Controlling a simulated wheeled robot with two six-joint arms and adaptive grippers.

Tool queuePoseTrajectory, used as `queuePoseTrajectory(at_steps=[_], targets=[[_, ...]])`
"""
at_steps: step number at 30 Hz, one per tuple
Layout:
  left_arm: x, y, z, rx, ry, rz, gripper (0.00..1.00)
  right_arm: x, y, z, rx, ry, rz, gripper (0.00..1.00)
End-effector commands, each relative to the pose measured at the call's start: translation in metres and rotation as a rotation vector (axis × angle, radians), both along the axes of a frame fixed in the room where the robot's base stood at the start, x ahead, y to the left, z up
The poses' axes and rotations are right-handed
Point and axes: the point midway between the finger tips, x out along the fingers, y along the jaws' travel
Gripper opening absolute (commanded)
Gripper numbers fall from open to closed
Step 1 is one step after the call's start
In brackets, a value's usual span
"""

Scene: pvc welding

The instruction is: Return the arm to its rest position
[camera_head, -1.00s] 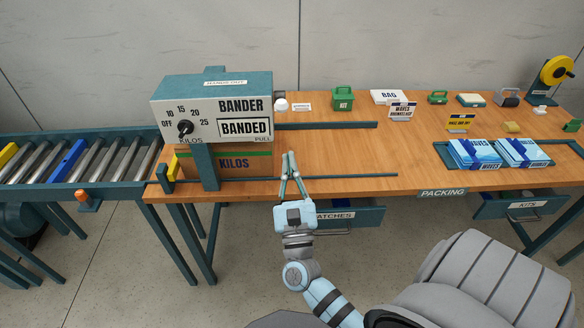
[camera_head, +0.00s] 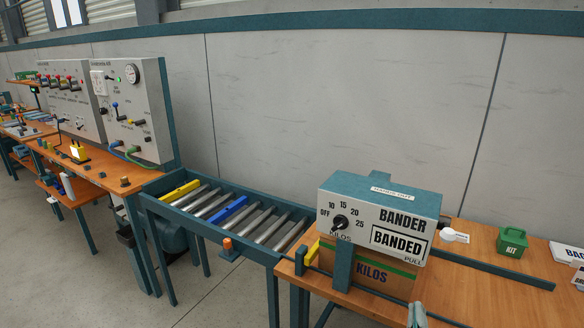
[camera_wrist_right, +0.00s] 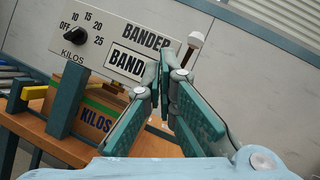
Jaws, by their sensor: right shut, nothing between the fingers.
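My right gripper (camera_head: 417,315) shows only by its fingertips at the bottom edge of the head view, just in front of the bander's right side. In the right wrist view its fingers (camera_wrist_right: 165,80) meet at the tips, shut and empty. Beyond them is the grey and teal bander (camera_head: 380,217), with a dial, a "BANDED" sign and a white pull handle (camera_head: 455,236) on its right. The bander also shows in the wrist view (camera_wrist_right: 100,25). A carton marked "KILOS" (camera_head: 372,274) stands under it. My left gripper is not in view.
A roller conveyor (camera_head: 262,222) with blue and yellow bars leads left from the bander. A workbench (camera_head: 100,172) with control panels (camera_head: 135,110) stands at the left. A green kit box (camera_head: 511,241) and a rail (camera_head: 500,268) lie right of the bander. Grey floor is open at the lower left.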

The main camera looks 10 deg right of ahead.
Motion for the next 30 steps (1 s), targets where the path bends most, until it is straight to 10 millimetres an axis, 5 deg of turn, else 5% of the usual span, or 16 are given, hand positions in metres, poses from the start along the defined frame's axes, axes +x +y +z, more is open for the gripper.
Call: queuePoseTrajectory(at_steps=[3, 6, 10, 15, 20, 25, 30], targets=[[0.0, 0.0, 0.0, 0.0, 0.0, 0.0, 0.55, 0.013, 0.052, -0.038, -0.557, 0.367, 0.11, 0.0], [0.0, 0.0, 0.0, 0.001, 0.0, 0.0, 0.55, -0.004, 0.083, -0.095, -1.146, 0.655, 0.247, 0.0], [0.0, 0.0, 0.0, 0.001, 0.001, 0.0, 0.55, -0.05, 0.084, -0.156, -1.757, 0.871, 0.458, 0.0], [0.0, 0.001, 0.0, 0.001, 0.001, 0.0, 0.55, -0.125, 0.057, -0.201, -2.335, 0.99, 0.809, 0.0], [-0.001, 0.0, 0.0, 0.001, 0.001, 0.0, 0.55, -0.196, 0.024, -0.214, -2.686, 0.984, 1.215, 0.0], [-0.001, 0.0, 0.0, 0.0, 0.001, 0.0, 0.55, -0.186, 0.018, -0.295, -2.651, 1.004, 1.275, 0.0], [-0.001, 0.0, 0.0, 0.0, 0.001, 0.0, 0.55, -0.197, 0.01, -0.378, -2.619, 1.022, 1.333, 0.0]])
